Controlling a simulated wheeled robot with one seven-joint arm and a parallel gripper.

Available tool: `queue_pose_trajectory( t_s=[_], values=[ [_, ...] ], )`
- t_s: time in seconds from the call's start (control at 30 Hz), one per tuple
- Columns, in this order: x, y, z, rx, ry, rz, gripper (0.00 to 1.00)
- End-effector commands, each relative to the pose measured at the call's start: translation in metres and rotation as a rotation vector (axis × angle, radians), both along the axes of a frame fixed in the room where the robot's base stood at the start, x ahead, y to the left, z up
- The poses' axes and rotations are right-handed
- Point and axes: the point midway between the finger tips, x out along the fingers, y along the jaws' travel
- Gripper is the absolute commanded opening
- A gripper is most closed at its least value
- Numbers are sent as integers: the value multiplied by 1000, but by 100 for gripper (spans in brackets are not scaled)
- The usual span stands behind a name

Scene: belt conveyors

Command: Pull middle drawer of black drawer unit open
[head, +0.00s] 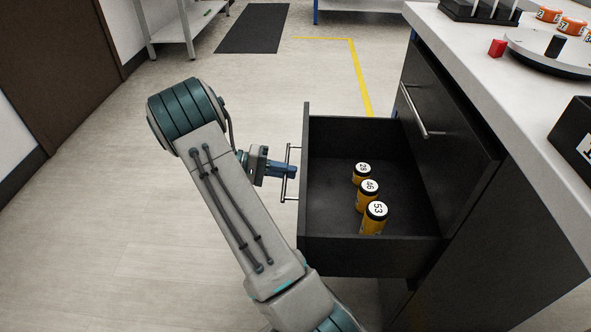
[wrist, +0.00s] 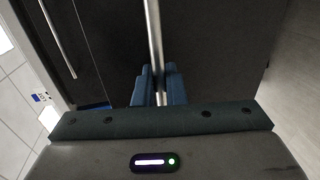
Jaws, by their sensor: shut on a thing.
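The black drawer unit (head: 450,200) stands at the right in the head view. One drawer (head: 330,258), below a closed upper drawer (head: 458,100), is pulled well out to the left. Its front faces my arm and carries a metal bar handle (head: 286,185). My gripper (head: 290,171) is shut on this handle. In the wrist view my blue fingers (wrist: 160,88) close on either side of the metal bar (wrist: 153,35). Any drawer below is mostly hidden.
The floor left of the drawer is clear. A dark mat (head: 252,28) and a white shelf (head: 178,28) are farther back.

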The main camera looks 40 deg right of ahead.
Motion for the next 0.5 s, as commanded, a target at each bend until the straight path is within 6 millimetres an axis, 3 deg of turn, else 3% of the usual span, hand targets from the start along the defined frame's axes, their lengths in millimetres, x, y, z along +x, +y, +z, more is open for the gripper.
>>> queue_pose_trajectory(
  t_s=[0.5],
  values=[
    [10,8,1,-3,-4,5,0]
  ],
)
